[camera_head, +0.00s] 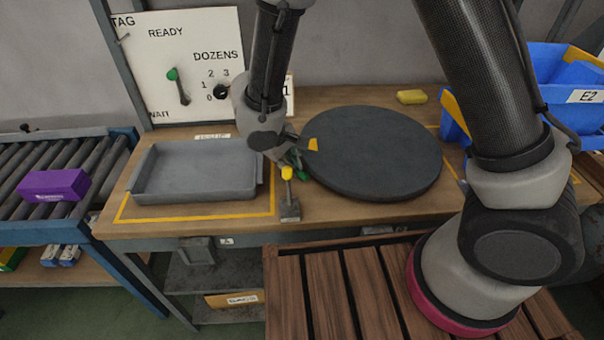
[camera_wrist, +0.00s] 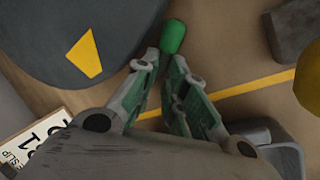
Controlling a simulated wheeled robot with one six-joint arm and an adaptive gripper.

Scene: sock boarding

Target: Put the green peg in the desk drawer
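The green peg (camera_wrist: 173,37) shows at my gripper's fingertips (camera_wrist: 165,58) in the wrist view; its near end is hidden between them. The fingers are closed in on it. In the head view my gripper (camera_head: 300,165) is low over the desk, between the grey tray and the round dark disc, and mostly hides the peg. The desk front (camera_head: 262,240) runs under the desktop, with a small "A" label and a grey pull-like box (camera_head: 197,250) at its left. No open drawer interior shows.
A yellow-knobbed lever (camera_head: 287,173) stands right by my gripper, and its knob (camera_wrist: 310,78) looms in the wrist view. The grey tray (camera_head: 150,196) is left, the round disc (camera_head: 395,150) right. A slatted wooden surface (camera_head: 375,290) lies in front of the desk.

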